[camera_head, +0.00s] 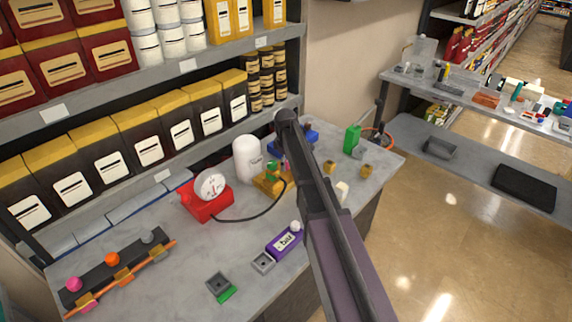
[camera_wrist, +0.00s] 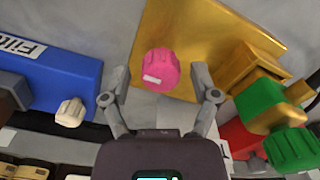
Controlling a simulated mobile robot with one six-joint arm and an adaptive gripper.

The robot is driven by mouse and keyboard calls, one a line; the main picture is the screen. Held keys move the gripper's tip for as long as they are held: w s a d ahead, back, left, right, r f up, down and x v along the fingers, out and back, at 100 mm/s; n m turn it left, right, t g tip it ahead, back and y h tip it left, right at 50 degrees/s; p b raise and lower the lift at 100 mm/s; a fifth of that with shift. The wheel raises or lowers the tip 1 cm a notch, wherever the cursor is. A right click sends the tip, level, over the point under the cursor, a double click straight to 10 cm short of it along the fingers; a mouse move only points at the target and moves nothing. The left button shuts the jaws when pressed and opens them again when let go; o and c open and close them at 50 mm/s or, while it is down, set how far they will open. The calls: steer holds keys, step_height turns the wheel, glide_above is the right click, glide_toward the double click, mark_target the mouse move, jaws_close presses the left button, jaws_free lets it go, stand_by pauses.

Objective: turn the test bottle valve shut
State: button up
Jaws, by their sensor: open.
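A pink knob (camera_wrist: 161,68), with a pale mark on it, sits by a gold-coloured plate (camera_wrist: 190,35) in the wrist view. My gripper (camera_wrist: 161,75) is open, with one finger on each side of the knob and a visible gap on both sides. I cannot tell how deep the fingertips are relative to it. A green valve (camera_wrist: 275,125) on a gold fitting is to the right of my gripper. In the head view a white bottle (camera_head: 247,158) stands on the bench beside a yellow block (camera_head: 268,183); my arm hides my gripper there.
A blue filter box (camera_wrist: 50,80) with a white knob (camera_wrist: 70,112) lies left of my gripper. A red gauge unit (camera_head: 207,200) with a black hose stands on the bench. A rail with coloured knobs (camera_head: 112,259) and a purple box (camera_head: 285,241) are nearer. Shelves line the back.

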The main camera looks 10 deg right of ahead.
jaws_close()
steer(key=shift+m, duration=0.3)
steer(key=m, duration=0.4)
steer(key=shift+d, duration=0.1)
steer(key=m, duration=0.4)
steer(key=shift+w+m, duration=0.1)
steer(key=shift+m, duration=0.2)
steer(key=m, duration=0.4)
steer(key=shift+d+m, duration=0.1)
steer(key=shift+m, duration=2.4)
